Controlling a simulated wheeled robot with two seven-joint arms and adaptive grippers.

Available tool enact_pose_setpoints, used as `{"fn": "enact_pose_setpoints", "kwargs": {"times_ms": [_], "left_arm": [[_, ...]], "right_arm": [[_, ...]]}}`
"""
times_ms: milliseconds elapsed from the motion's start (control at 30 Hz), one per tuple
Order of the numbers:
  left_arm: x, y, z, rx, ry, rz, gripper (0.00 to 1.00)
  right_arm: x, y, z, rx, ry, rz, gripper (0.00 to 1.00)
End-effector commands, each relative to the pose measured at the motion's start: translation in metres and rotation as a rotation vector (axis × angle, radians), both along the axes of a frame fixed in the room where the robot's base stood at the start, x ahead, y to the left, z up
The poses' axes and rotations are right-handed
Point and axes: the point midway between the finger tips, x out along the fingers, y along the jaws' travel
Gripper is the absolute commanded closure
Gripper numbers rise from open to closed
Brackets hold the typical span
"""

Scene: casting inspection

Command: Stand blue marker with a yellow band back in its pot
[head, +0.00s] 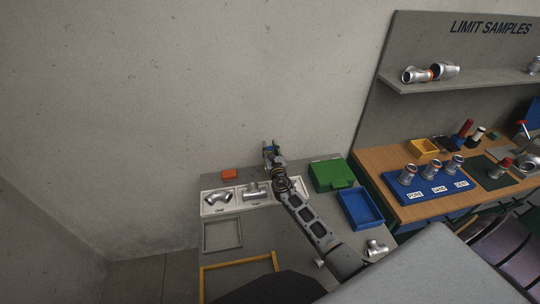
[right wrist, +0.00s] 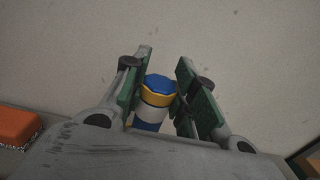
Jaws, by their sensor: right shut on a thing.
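The blue marker with a yellow band (right wrist: 157,98) stands between the green-padded fingers of my right gripper (right wrist: 168,98) in the right wrist view. Its blue end faces up, with the yellow band and a white section below. In the head view my right gripper (head: 270,152) is over the far edge of the grey table (head: 300,232), against the wall, with a small bit of blue at its fingers. The marker's lower end is hidden. I cannot make out its pot with certainty. My left gripper is not in view.
On the grey table are a white tray (head: 206,210) with metal fittings, an orange-red block (head: 229,175), a green case (head: 332,174), a blue bin (head: 360,208) and empty frames. The wooden bench (head: 395,160) at right holds a blue sample board and a yellow bin (head: 424,147).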

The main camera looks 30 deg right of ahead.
Motion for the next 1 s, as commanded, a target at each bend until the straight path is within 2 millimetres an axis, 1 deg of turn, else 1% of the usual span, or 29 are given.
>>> {"fn": "enact_pose_setpoints", "kwargs": {"times_ms": [33, 100, 233, 600, 833, 867, 1000], "left_arm": [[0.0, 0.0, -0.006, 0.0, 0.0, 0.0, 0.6], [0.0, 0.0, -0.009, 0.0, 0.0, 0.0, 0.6], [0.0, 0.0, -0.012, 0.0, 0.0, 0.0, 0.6], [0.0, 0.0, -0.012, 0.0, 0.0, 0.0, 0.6], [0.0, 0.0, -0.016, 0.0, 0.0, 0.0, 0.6], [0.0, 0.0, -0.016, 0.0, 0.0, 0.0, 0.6], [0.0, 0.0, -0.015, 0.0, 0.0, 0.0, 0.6]], "right_arm": [[0.0, 0.0, -0.008, -0.003, 0.001, 0.0, 1.0], [0.0, 0.0, -0.016, -0.004, 0.002, 0.001, 1.0], [0.0, 0.0, -0.024, -0.002, 0.0, 0.0, 1.0], [0.0, 0.0, -0.026, -0.001, -0.001, 0.0, 1.0], [0.0, 0.0, -0.03, -0.001, -0.001, 0.0, 1.0], [0.0, 0.0, -0.03, -0.001, -0.001, 0.0, 0.7], [0.0, 0.0, -0.03, -0.001, 0.0, 0.0, 0.52]]}}
